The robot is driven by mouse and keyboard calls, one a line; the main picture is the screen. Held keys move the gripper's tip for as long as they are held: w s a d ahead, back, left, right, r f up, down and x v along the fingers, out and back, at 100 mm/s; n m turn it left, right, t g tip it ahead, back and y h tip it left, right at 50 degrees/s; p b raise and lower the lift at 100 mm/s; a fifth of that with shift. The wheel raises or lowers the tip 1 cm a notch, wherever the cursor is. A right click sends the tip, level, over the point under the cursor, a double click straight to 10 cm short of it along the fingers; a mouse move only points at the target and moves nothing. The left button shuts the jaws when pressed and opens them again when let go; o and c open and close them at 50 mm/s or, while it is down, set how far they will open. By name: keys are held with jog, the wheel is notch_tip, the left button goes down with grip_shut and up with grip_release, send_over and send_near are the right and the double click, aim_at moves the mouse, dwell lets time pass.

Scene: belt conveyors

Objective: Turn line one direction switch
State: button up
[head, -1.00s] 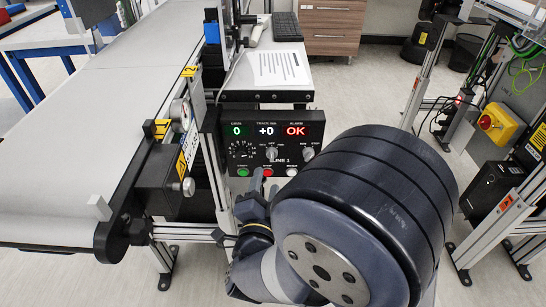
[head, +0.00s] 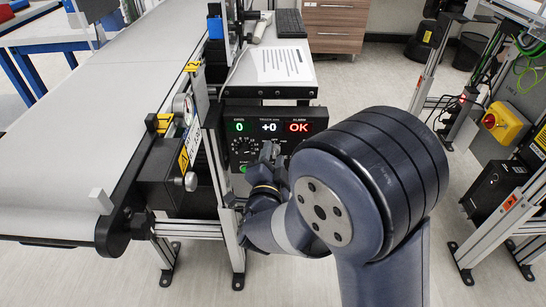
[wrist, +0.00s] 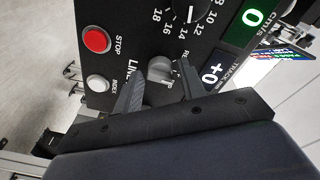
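The line one control panel (head: 232,154) stands upright beside the belt, with a speed display of 0, a track display of +0 and a red OK alarm display. In the wrist view the light grey direction switch (wrist: 160,68) shows beside partly hidden lettering. My gripper (wrist: 162,74) is open, its two dark fingers on either side of the switch knob. I cannot tell whether they touch it. In the head view my gripper (head: 268,155) is in front of the panel's middle and hides the switch. My arm also hides the panel's lower right.
In the wrist view the red stop button (wrist: 97,40), white index button (wrist: 97,83) and speed dial (wrist: 190,12) are close to the fingers. Left of the panel are the belt (head: 90,120) and a black box with a knob (head: 165,178). A paper sheet (head: 283,65) lies behind.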

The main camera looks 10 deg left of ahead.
jog(key=c, duration=0.7)
jog(key=shift+n, duration=0.4)
jog(key=n+b, duration=0.1)
jog(key=n, duration=0.2)
jog(key=shift+n, duration=0.3)
jog(key=shift+n+t+y+b, duration=0.3)
jog(key=shift+n+t+y, duration=0.15)
jog(key=shift+n, duration=1.95)
jog(key=o, duration=0.9)
jog(key=shift+f, duration=0.1)
jog(key=shift+o, duration=0.2)
